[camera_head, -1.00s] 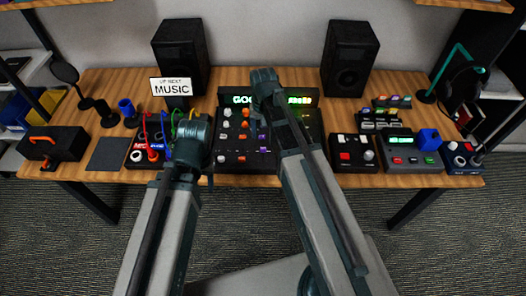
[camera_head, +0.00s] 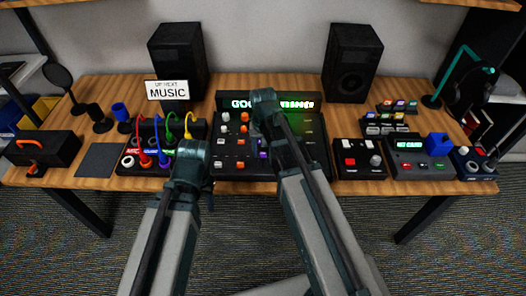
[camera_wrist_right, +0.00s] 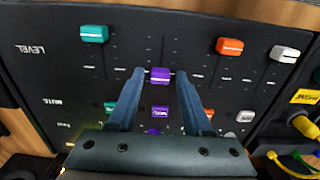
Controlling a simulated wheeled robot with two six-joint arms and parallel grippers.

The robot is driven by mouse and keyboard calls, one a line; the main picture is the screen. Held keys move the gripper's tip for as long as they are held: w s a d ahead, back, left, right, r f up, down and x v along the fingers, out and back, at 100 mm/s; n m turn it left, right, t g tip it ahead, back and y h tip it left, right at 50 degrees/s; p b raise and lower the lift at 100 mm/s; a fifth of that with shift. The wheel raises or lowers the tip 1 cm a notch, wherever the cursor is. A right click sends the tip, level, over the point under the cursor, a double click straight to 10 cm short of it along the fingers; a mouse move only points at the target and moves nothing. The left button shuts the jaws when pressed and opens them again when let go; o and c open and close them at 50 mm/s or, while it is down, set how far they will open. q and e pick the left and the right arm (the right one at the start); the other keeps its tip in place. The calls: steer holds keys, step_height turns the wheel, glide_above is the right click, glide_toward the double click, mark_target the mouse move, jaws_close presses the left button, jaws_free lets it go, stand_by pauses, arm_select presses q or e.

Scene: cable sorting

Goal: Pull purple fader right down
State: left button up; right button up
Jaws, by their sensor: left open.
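The purple fader (camera_wrist_right: 160,75) has a purple cap on the black mixer (camera_head: 229,171), which shows upside down in the right wrist view. My right gripper (camera_wrist_right: 160,76) is open, with one finger on each side of the cap and a narrow gap on both sides. A purple mute button (camera_wrist_right: 160,111) lies between the fingers, nearer the palm. My left gripper is mostly hidden behind its own arm; a small dark part of it (camera_head: 210,203) shows in front of the table.
Teal (camera_wrist_right: 94,34), orange (camera_wrist_right: 230,46) and white (camera_wrist_right: 285,54) fader caps flank the purple one. Colored cables (camera_head: 165,150) plug into a box on the left. A red-buttoned box (camera_head: 358,159) stands right of the mixer.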

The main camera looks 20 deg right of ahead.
mark_target(263, 167)
jaws_close()
steer(key=shift+s+a, duration=0.2)
steer(key=shift+s, duration=0.55)
steer(key=shift+s+a, duration=0.15)
steer(key=shift+s, duration=0.6)
steer(key=shift+s+a, duration=0.2)
steer(key=shift+s, duration=0.55)
steer(key=shift+w, duration=0.1)
steer(key=shift+o, duration=1.3)
jaws_free()
steer(key=shift+r, duration=0.15)
step_height(263, 167, up, 14)
steer(key=p, duration=1.3)
steer(key=shift+f+p, duration=0.25)
steer(key=shift+p, duration=0.15)
